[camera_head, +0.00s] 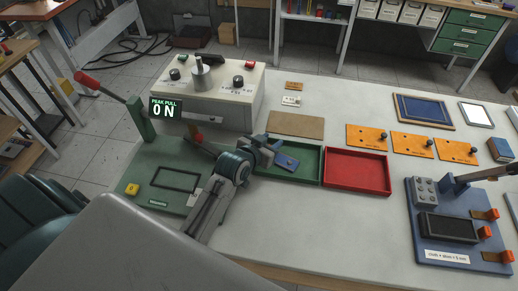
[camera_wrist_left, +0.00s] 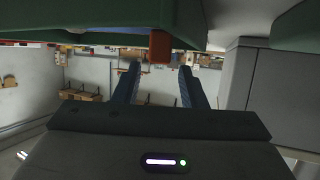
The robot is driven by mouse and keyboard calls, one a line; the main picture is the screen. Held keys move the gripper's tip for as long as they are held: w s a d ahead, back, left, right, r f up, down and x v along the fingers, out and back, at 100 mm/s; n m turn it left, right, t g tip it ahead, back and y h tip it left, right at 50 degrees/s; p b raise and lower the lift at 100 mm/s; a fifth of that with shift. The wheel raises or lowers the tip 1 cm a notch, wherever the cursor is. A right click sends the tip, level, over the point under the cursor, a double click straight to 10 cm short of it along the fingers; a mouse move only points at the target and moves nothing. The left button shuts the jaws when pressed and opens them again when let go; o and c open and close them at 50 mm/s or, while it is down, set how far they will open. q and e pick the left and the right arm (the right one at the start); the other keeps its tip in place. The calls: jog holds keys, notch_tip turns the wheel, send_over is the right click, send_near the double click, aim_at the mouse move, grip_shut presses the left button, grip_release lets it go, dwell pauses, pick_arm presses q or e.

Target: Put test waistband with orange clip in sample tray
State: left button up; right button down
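My left gripper (camera_head: 270,146) is above the left end of the green tray (camera_head: 307,178). In the left wrist view its two blue fingers (camera_wrist_left: 158,78) stand apart with nothing between them. A flat blue piece (camera_head: 286,162) with a dark round mark shows at the tray beside the fingers; I cannot tell if it touches them. A small orange block (camera_wrist_left: 159,46) shows beyond the fingertips in the left wrist view. A small orange part (camera_head: 199,138) shows at the tester. I cannot tell which is the waistband's clip. My right gripper is not in view.
A grey pull tester (camera_head: 222,95) on a green base (camera_head: 150,180) stands at left, reading 0 N. A red tray (camera_head: 357,190) adjoins the green one. Orange plates (camera_head: 366,137) lie behind, and a blue fixture (camera_head: 420,248) stands at right. The front middle of the table is clear.

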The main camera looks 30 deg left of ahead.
pick_arm(q)
jog(key=b+v, duration=0.2)
jog(key=v, duration=0.7)
jog(key=shift+s+a, duration=0.1)
jog(key=shift+s, duration=0.3)
jog(key=shift+s+r, duration=0.3)
jog(key=shift+s, duration=0.15)
